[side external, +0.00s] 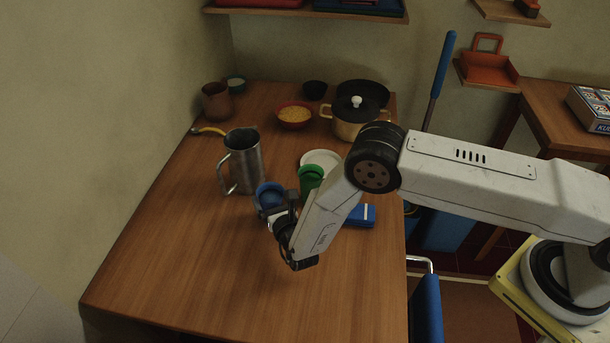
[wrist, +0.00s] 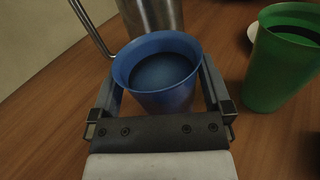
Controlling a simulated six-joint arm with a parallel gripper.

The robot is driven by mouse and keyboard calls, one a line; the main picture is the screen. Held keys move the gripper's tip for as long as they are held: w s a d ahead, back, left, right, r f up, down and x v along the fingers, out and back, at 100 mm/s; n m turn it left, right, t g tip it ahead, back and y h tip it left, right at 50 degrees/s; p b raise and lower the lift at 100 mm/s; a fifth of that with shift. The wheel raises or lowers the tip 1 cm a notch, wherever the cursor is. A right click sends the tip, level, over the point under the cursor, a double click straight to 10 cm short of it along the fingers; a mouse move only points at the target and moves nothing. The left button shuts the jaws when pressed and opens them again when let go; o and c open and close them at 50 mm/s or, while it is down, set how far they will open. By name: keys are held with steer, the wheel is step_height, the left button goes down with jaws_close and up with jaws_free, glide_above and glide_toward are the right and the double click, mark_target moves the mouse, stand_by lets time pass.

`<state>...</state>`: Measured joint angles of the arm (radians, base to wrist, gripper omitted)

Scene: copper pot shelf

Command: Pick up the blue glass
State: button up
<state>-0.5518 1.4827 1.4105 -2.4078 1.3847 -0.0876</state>
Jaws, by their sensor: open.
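The blue glass (wrist: 160,98) stands upright on the wooden table. In the wrist view it sits between the two fingers of my gripper (wrist: 160,92), one finger on each side. My gripper is open around it; I cannot tell whether a finger touches the glass. In the side view the blue glass (side external: 268,193) shows just beyond my gripper (side external: 271,208), which hides its lower part.
A green cup (side external: 311,178) stands close to the right of the glass, also in the wrist view (wrist: 282,62). A metal pitcher (side external: 245,160) stands behind the glass. A white plate (side external: 322,157) and a blue box (side external: 362,216) lie nearby. The table's front left (side external: 190,265) is clear.

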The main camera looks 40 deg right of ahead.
steer(key=shift+w, duration=0.35)
steer(key=c, duration=1.2)
